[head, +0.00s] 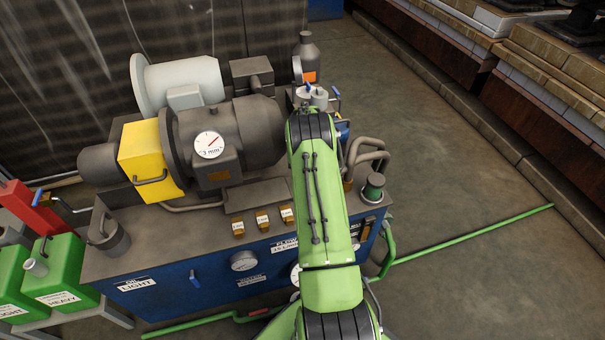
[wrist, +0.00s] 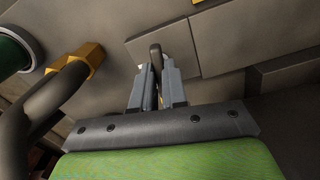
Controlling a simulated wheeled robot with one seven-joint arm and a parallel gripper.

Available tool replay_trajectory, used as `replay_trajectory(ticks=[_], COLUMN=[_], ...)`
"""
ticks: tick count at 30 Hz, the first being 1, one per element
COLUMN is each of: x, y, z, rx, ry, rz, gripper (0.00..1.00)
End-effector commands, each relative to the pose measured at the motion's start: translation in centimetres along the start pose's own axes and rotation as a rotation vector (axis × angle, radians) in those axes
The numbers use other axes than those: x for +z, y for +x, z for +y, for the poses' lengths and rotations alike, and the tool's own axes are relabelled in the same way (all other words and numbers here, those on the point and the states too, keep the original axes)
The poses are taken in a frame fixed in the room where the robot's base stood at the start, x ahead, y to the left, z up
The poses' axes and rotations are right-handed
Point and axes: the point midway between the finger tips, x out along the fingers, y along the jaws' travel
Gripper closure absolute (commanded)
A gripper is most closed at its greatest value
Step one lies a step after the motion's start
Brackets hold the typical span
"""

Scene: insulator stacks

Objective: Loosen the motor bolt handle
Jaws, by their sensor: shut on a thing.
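My gripper (wrist: 154,75) shows in the wrist view with its two grey fingers close together. Between them is a dark, upright, rounded handle (wrist: 155,52), which looks like the motor bolt handle; its top stands out beyond the fingertips. It rises by a flat grey plate, and its lower part is hidden by the fingers. In the head view my green arm reaches over the right side of the machine and hides both gripper and handle. The dark grey motor (head: 255,125) with a round "3 mm" dial (head: 209,145) lies just left of my arm.
A brass hex fitting (wrist: 88,58) with a thick dark pipe is left of the fingers. The blue power unit (head: 180,290) carries a yellow block (head: 143,160) and small labelled tabs. Green cans (head: 65,265) stand at the left. Open floor (head: 450,180) lies to the right.

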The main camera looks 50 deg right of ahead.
Motion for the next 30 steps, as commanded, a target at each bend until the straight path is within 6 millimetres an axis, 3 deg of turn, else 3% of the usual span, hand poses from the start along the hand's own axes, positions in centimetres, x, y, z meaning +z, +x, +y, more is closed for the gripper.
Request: replay_trajectory(ticks=[12, 30], x=[-0.09, -0.13], y=[-0.07, -0.08], z=[0.17, 0.19], rx=[0.000, 0.000], ry=[-0.231, -0.279], rz=[0.002, 0.003], gripper=[1.00, 1.00])
